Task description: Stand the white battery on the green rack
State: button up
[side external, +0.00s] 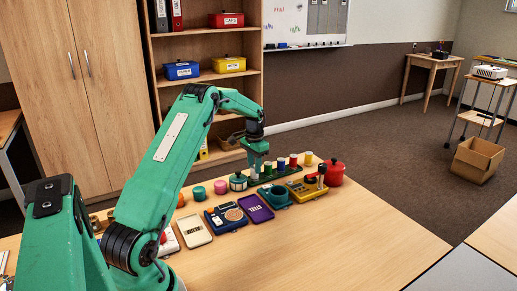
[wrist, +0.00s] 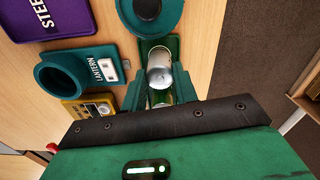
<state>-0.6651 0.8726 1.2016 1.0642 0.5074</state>
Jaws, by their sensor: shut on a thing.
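The white battery (wrist: 159,72) shows pale and silvery between the fingers of my gripper (wrist: 160,92) in the wrist view. My gripper is shut on it. In the side view my gripper (side external: 257,159) points down over the left part of the green rack (side external: 289,173). The rack is long and low, and several coloured batteries stand along it, among them a red one (side external: 293,160) and a yellow one (side external: 308,158). The battery's lower end is hard to make out, so I cannot tell whether it touches the rack.
A round green container (side external: 238,182) stands left of the rack. In front lie a green lantern (wrist: 65,78), a purple case (side external: 256,208) and a yellow device (side external: 305,190). A red pot (side external: 334,174) stands at the right end. The front table area is clear.

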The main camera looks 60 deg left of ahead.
jog(key=shift+f, duration=0.1)
jog(key=o, duration=1.1)
jog(key=shift+c, duration=0.2)
notch_tip(320, 180, up, 12)
dwell(0.7)
